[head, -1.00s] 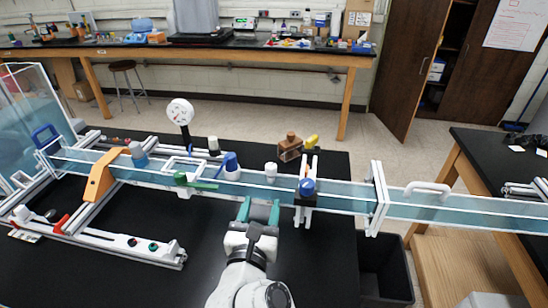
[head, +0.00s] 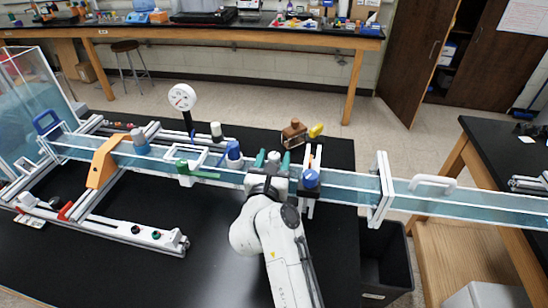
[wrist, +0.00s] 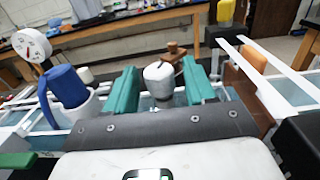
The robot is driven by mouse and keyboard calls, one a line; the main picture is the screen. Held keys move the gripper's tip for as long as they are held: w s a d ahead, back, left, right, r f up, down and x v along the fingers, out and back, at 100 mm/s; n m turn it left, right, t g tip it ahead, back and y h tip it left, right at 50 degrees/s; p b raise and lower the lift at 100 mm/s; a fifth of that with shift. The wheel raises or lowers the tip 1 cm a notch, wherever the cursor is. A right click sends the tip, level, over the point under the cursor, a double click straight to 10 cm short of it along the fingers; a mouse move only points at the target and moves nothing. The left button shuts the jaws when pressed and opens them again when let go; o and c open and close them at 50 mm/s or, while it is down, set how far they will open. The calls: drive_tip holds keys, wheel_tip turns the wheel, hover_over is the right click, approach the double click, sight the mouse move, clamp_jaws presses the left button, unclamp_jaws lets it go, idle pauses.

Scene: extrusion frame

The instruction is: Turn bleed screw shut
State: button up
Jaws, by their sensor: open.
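A small white knob, which looks like the bleed screw (head: 273,157), stands upright on the clear channel. In the wrist view the white knob (wrist: 158,78) is between the two teal fingers of my gripper (wrist: 160,88), with a gap on each side. A dark slot or mark shows near its top. In the head view my gripper (head: 272,161) reaches over the channel, open, with its fingers either side of the knob.
A blue-capped fitting (head: 233,153) and a green lever (head: 196,172) are left of my gripper. A clamp with a blue knob (head: 311,178) stands close on the right. A dial gauge (head: 182,97) rises at back left.

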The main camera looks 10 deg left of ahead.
drive_tip(key=shift+w, duration=0.25)
drive_tip(key=c, duration=0.9)
drive_tip(key=shift+f+h+b, duration=0.1)
drive_tip(key=shift+h+b, duration=0.2)
drive_tip(key=shift+b, duration=0.35)
drive_tip(key=m+h+b, duration=0.1)
drive_tip(key=b, duration=0.1)
drive_tip(key=m+h+b, duration=0.1)
drive_tip(key=h+b, duration=0.1)
drive_tip(key=b, duration=0.1)
drive_tip(key=shift+a+f, duration=0.2)
drive_tip(key=shift+f, duration=0.05)
drive_tip(key=m+g+h+b, duration=0.1)
drive_tip(key=m+h+b, duration=0.1)
drive_tip(key=b, duration=0.2)
drive_tip(key=m+g+h+b, duration=0.1)
drive_tip(key=m+h+b, duration=0.1)
drive_tip(key=b, duration=0.3)
drive_tip(key=shift+r+g+h, duration=0.1)
drive_tip(key=shift+g+h, duration=0.3)
drive_tip(key=shift+h, duration=0.4)
drive_tip(key=shift+d+m+b, duration=0.1)
drive_tip(key=shift+m+b, duration=0.2)
drive_tip(key=shift+b, duration=0.2)
drive_tip(key=shift+r+m+g+h+b, duration=0.25)
drive_tip(key=shift+m+g+h+b, duration=0.2)
drive_tip(key=shift+h+b, duration=0.3)
